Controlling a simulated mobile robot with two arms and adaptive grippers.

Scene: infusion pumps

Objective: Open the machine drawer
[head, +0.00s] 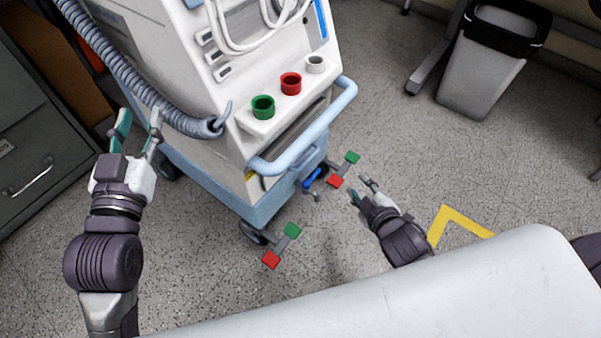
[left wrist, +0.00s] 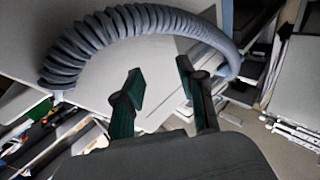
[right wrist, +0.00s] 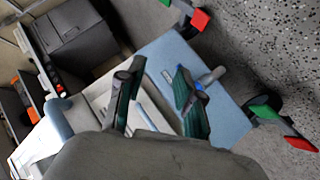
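The machine (head: 185,85) is a white and light-blue wheeled unit in the middle of the head view. A light-blue rail (head: 310,130) curves around its front, above a shaded recess. I cannot clearly make out the drawer there. My right gripper (head: 359,186) is open and empty, in front of the machine's lower front. In the right wrist view its fingers (right wrist: 155,85) are apart, with a whitish front panel (right wrist: 150,125) and the light-blue base (right wrist: 225,110) beyond them. My left gripper (head: 138,116) is open and empty at the machine's left side, beside the grey corrugated hose (head: 130,80).
Pedals with red and green ends (head: 282,245) stick out low at the machine's front. A grey cabinet (head: 35,150) stands at the left. A bin (head: 485,75) stands at the back right. A white surface (head: 430,295) fills the bottom.

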